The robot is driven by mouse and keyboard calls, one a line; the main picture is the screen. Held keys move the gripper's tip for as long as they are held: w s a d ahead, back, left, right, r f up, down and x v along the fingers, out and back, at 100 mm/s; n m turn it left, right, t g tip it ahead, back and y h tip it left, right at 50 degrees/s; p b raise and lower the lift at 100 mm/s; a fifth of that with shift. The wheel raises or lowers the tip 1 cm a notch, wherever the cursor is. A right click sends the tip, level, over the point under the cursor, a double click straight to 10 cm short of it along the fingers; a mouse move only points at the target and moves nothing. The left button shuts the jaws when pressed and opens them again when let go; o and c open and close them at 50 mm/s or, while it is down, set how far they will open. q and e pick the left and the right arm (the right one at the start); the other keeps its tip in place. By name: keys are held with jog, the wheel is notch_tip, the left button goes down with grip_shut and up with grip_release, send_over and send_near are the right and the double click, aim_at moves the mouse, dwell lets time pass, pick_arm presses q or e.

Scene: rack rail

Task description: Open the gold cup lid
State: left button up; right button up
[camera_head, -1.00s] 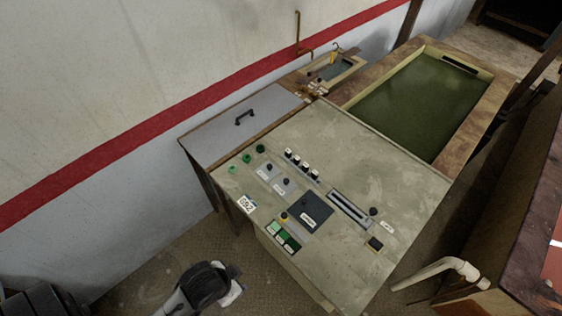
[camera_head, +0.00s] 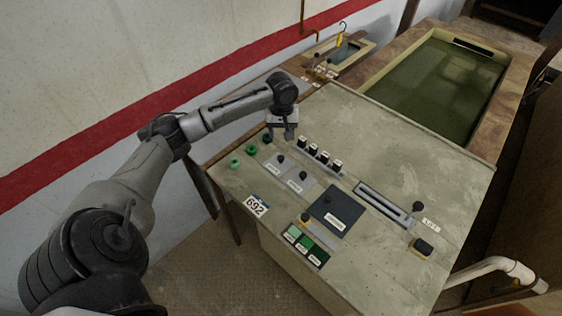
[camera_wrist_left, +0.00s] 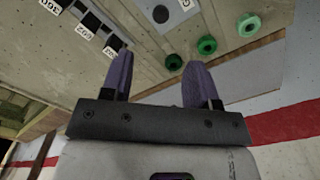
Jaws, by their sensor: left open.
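No cup with a gold lid can be made out for certain. A small gold-yellow round piece (camera_head: 304,218) sits on the console above the green buttons. A black flat square cover (camera_head: 335,211) with a white label lies beside it. My left gripper (camera_head: 288,136) is open and empty over the far-left part of the console, near the black switches and green knobs, away from the gold piece. In the left wrist view its two dark fingers (camera_wrist_left: 160,80) are spread with nothing between them. My right gripper is not in view.
The worn console (camera_head: 390,150) carries green knobs (camera_head: 235,163), a row of black switches (camera_head: 320,155) and a slotted slider (camera_head: 383,204). A tank of green liquid (camera_head: 435,85) stands behind. A white pipe (camera_head: 495,266) is at right.

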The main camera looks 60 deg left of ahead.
aim_at(281, 157)
pick_arm(q)
jog(key=f, duration=1.3)
jog(key=shift+a+f+b, duration=0.15)
jog(key=shift+a+b, duration=0.15)
jog(key=shift+c, duration=0.3)
grip_shut()
